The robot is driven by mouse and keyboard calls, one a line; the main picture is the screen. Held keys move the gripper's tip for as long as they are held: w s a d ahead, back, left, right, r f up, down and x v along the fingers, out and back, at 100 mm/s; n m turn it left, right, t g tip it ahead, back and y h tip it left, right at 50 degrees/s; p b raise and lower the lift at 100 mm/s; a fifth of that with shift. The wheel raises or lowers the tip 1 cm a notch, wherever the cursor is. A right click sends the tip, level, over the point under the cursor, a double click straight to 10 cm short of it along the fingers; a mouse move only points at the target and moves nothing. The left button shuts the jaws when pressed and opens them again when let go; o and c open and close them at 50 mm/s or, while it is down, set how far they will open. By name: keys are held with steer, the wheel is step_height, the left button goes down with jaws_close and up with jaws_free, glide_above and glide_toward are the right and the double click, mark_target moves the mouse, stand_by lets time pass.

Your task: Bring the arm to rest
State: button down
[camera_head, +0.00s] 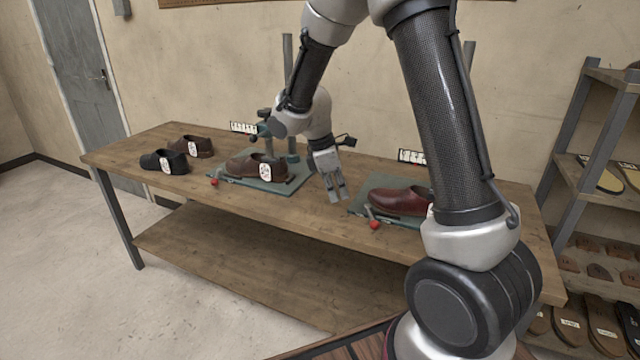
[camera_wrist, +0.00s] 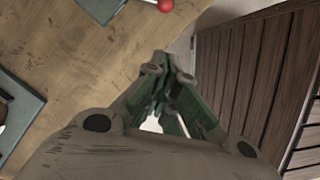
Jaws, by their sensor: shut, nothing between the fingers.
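My arm reaches up and over the wooden workbench (camera_head: 135,155) from the right of the head view. My gripper (camera_head: 338,198) hangs above the bench, between two green machine plates, pointing down. It is shut and holds nothing. In the wrist view my gripper (camera_wrist: 165,65) shows its fingers together near the bench's front edge. A brown shoe with a white tag (camera_head: 245,165) is on the left plate (camera_head: 293,183). A dark red shoe (camera_head: 400,201) is on the right plate (camera_head: 375,182), partly hidden behind my arm.
A black shoe (camera_head: 152,162) and another brown shoe (camera_head: 190,146) stand at the bench's left. Red-knobbed levers (camera_head: 375,225) stick out at the plates' front. A shelf rack (camera_head: 590,130) with soles stands at the right. Open floor (camera_head: 80,270) lies at the left.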

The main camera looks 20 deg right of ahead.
steer(key=s+d+r+m+t+y, duration=0.1)
steer(key=s+d+r+m+t, duration=0.1)
steer(key=s+r+m, duration=0.5)
steer(key=s+d+r+m+t+y, duration=0.2)
steer(key=s+r+m, duration=0.5)
steer(key=s+r, duration=0.4)
steer(key=shift+s+d+r+m+t, duration=0.3)
steer(key=shift+s+d+t, duration=0.35)
steer(key=shift+s, duration=2.3)
steer(key=shift+a, duration=0.1)
